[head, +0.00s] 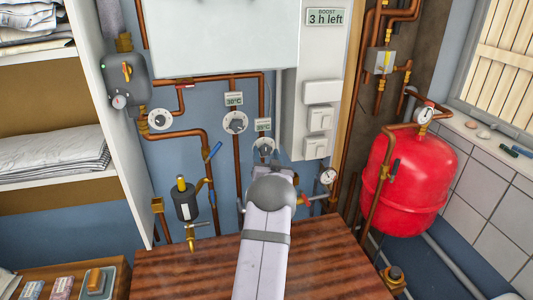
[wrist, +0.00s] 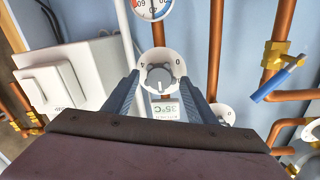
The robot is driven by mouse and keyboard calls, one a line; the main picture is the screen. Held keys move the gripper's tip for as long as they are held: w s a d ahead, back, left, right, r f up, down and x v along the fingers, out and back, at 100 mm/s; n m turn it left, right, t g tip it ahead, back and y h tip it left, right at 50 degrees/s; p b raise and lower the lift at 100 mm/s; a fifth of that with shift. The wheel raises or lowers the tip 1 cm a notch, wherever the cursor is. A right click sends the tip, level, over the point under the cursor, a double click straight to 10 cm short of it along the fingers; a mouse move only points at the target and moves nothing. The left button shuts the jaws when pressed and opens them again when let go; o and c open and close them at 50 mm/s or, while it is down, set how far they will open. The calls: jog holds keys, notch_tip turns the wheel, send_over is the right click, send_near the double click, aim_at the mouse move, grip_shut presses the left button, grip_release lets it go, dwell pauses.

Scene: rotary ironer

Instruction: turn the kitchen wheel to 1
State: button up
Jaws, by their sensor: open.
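A round white dial with a grey wheel (wrist: 158,77) is in the middle of the wrist view, with a 0 and a 4 on its rim. A label reading 35°C (wrist: 167,108) sits by it, upside down; its small word is too blurred to read. My gripper (wrist: 162,74) is open, one finger on each side of the wheel, with nothing held. I cannot tell if the fingers touch it. In the head view the same dial (head: 264,145) shows just past my arm, which hides the fingers. The wheel's setting is too small to read.
A similar dial (head: 235,122) under a 30°C label is to the left, and another (head: 159,119) further left. Copper pipes run around them. A blue-handled valve (wrist: 278,84) and a gauge (wrist: 152,8) are nearby. A red tank (head: 404,180) stands right.

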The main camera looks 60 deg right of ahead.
jog(key=c, duration=1.1)
jog(key=shift+o, duration=0.2)
jog(key=shift+f+n+b, duration=0.2)
jog(key=shift+n+b, duration=0.1)
jog(key=shift+b, duration=0.6)
jog(key=n+b, duration=0.1)
jog(key=b, duration=0.2)
jog(key=shift+f+n+b, duration=0.2)
jog(key=shift+n+b, duration=0.2)
jog(key=n+b, duration=0.2)
jog(key=b, duration=0.3)
jog(key=shift+n, duration=0.4)
jog(key=n+b, duration=0.4)
jog(key=b, duration=0.2)
jog(key=shift+t, duration=0.4)
jog(key=n+b, duration=0.3)
jog(key=shift+r, duration=0.3)
